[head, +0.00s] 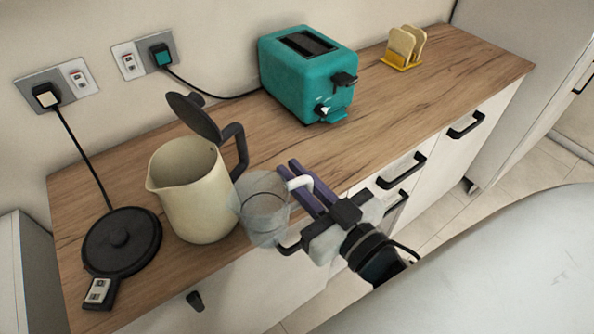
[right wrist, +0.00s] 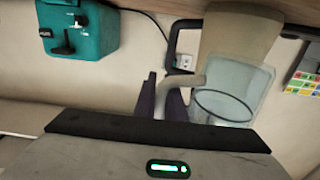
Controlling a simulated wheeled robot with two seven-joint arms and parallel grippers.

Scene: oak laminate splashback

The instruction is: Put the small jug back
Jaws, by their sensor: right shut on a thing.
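The small jug (head: 264,208) is clear and see-through, with a pale handle. My right gripper (head: 293,172) has its purple fingers shut on the handle. The jug looks roughly upright, in front of and to the right of the cream kettle (head: 190,195), overlapping it in the head view. Whether it touches the kettle or the worktop I cannot tell. In the right wrist view the jug (right wrist: 225,88) shows upside down beside the fingers (right wrist: 162,100), with the kettle (right wrist: 240,35) behind it. My left gripper is not in view.
The kettle's dark lid (head: 193,115) stands open. The black kettle base (head: 120,243) lies to its left, its cord running to a wall socket (head: 57,92). A teal toaster (head: 305,75) and a yellow toast rack (head: 403,50) stand farther right. The wooden worktop (head: 440,95) is clear at right.

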